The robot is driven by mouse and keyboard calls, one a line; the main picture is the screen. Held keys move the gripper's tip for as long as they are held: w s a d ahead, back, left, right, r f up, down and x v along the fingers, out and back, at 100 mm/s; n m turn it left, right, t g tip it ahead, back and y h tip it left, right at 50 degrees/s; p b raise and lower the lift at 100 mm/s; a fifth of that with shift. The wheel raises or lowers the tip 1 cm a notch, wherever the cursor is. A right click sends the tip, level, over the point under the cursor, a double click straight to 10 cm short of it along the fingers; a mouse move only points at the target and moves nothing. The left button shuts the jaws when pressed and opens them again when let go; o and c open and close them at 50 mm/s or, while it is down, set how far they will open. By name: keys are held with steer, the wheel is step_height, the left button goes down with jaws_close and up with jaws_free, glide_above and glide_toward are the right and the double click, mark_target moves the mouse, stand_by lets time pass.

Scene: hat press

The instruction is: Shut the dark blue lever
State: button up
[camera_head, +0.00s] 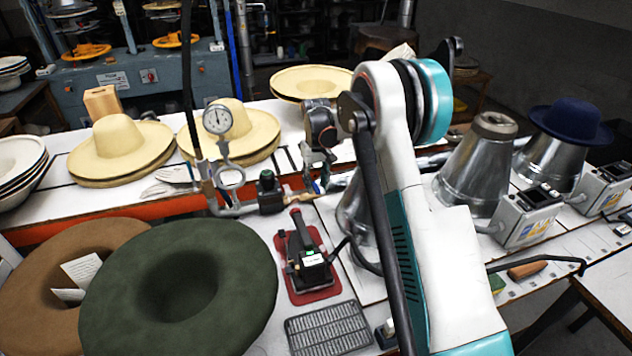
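My arm, white and teal, rises through the middle of the head view. My gripper (319,176) is small in the view and points down over the pipe fittings at the white bench's near part. Its fingers are too small and cluttered to tell whether they are open or shut. A small dark blue piece, which may be the lever (315,186), shows at the fingertips beside a brass fitting. I cannot tell whether the gripper touches it or how the lever is turned.
A pressure gauge (218,119) and a dark valve knob (268,185) stand left of my gripper. A black iron (307,258) rests on a red pad. A green hat (235,290) lies front left. Metal cones (470,170) stand at right.

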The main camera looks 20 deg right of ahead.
mark_target(316, 186)
step_height(316, 186, up, 12)
stand_by(0.6)
stand_by(0.4)
steer(key=s+a+r+t, duration=0.2)
steer(key=s+r, duration=0.5)
steer(key=s, duration=0.3)
steer(key=s+a+r+t, duration=0.2)
steer(key=s+r, duration=0.5)
steer(key=s, duration=0.3)
steer(key=s+a+f+t, duration=0.1)
steer(key=s+f, duration=0.2)
steer(key=s, duration=0.7)
steer(key=s+a+f+t, duration=0.1)
steer(key=s+f+t, duration=0.1)
steer(key=s, duration=0.9)
steer(key=shift+f, duration=0.45)
